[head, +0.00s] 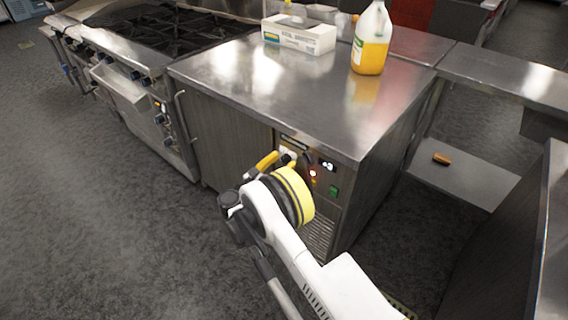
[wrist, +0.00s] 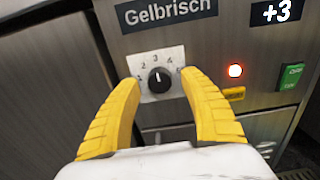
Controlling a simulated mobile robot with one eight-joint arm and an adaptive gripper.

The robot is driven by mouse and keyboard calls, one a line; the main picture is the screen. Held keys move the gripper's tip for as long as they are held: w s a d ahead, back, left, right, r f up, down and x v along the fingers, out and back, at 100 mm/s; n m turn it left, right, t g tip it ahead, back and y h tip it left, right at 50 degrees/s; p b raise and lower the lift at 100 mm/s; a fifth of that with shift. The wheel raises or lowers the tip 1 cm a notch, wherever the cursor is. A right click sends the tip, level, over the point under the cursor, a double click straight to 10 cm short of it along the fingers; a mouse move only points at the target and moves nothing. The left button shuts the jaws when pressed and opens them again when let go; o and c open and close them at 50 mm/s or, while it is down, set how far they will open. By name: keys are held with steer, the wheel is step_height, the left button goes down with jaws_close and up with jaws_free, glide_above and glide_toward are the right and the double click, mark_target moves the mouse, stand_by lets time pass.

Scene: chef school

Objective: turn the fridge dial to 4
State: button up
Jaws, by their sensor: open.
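The fridge dial (wrist: 159,80) is a black knob on a white plate with printed numbers, in the middle of the wrist view. Its white pointer mark points nearly straight up, close to the 3. My gripper (wrist: 162,85) is open, with a yellow finger on each side of the dial. Whether the fingers touch the knob I cannot tell. In the head view my gripper (head: 270,162) is at the fridge's control panel, and my arm hides part of the panel. The fridge (head: 235,130) has a steel top and front.
A "+3" display (wrist: 277,12), a lit red lamp (wrist: 235,71) and a green switch (wrist: 291,76) sit right of the dial. A white box (head: 298,38) and a bottle of yellow liquid (head: 371,45) stand on the steel top. A stove (head: 130,85) stands left.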

steer(key=shift+w+d, duration=0.1)
steer(key=shift+w, duration=0.05)
jaws_close()
stand_by(0.4)
steer(key=m, duration=0.4)
steer(key=shift+m, duration=1.8)
